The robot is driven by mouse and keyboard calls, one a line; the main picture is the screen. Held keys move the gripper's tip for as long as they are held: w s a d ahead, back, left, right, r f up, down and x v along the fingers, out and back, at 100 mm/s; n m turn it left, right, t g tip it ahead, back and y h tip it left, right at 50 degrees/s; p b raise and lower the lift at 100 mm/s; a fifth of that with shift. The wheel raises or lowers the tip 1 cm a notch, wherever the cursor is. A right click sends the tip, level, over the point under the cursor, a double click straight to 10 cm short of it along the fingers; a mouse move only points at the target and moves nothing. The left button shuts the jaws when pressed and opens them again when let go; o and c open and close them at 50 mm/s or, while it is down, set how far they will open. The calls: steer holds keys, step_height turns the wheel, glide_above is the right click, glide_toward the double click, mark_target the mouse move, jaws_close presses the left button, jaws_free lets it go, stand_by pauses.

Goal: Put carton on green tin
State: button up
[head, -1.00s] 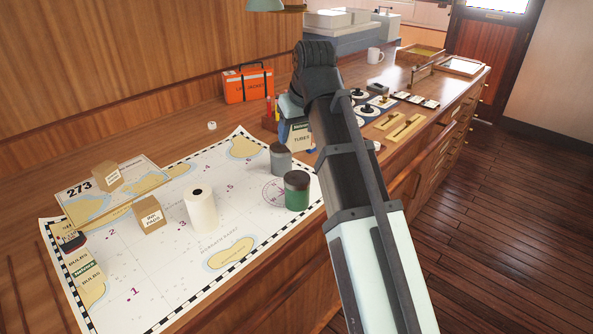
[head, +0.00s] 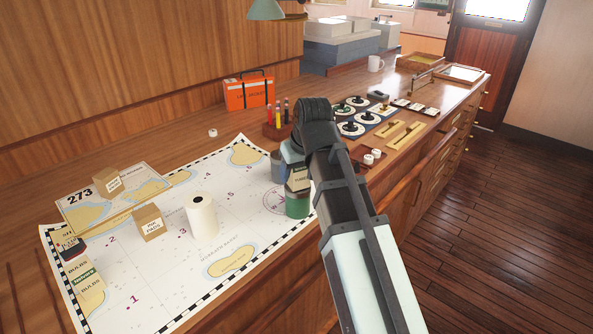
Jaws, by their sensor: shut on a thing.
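The green tin (head: 297,206) stands on the chart near its right edge, partly hidden by my arm. The carton (head: 299,181), with a dark printed label, shows right above the tin. I cannot tell whether it touches the tin's top. My gripper (head: 292,157) is shut on the carton; its fingers are mostly hidden behind my wrist and forearm.
A grey tin (head: 277,168) stands close behind the green tin. A white paper roll (head: 201,216), small brown boxes (head: 148,222) and a bulbs box (head: 85,275) are on the chart (head: 165,285). A rack of vials (head: 281,125) stands behind.

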steer(key=shift+f, duration=0.15)
steer(key=o, duration=1.1)
steer(key=v, duration=1.2)
